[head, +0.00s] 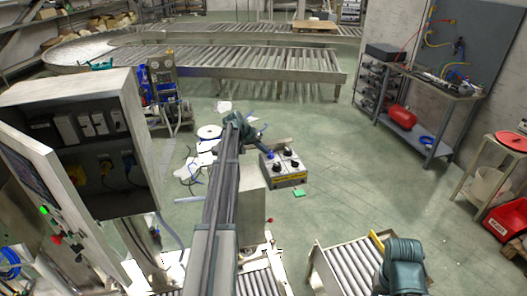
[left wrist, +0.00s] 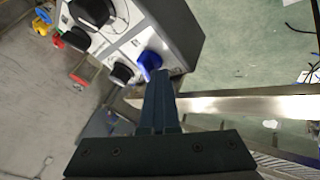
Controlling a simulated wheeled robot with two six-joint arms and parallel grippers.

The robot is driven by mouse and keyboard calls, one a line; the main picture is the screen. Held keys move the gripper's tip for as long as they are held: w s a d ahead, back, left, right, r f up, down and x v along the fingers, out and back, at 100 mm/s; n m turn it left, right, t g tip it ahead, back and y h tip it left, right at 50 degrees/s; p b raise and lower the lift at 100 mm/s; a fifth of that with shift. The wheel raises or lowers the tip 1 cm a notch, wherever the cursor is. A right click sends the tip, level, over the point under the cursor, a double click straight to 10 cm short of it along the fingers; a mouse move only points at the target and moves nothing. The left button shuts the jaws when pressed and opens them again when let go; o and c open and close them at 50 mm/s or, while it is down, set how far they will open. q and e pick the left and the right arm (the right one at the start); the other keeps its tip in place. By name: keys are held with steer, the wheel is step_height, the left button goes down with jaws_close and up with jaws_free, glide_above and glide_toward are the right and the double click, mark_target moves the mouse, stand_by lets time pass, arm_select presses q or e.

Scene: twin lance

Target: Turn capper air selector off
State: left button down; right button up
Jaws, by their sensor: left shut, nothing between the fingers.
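A grey control box (head: 288,180) with black knobs on top stands right of centre in the head view. In the left wrist view the control box (left wrist: 185,25) fills the top, with a blue selector knob (left wrist: 149,63) at its near edge and black knobs beside it. My left gripper (head: 268,150) reaches over the box's back left corner. In the left wrist view its fingers (left wrist: 161,78) are shut with nothing between them, their tips right at the blue knob. I cannot tell whether they touch it. Which knob is the capper air selector is not readable.
A metal bar (left wrist: 250,103) runs beside my fingers in the left wrist view. An open electrical cabinet (head: 75,110) stands at the left. A short roller conveyor (head: 345,268) is at the bottom. A workbench (head: 435,88) is at the right.

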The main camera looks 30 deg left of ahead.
arm_select(q)
steer(key=shift+w+d, duration=0.2)
steer(key=shift+d, duration=0.15)
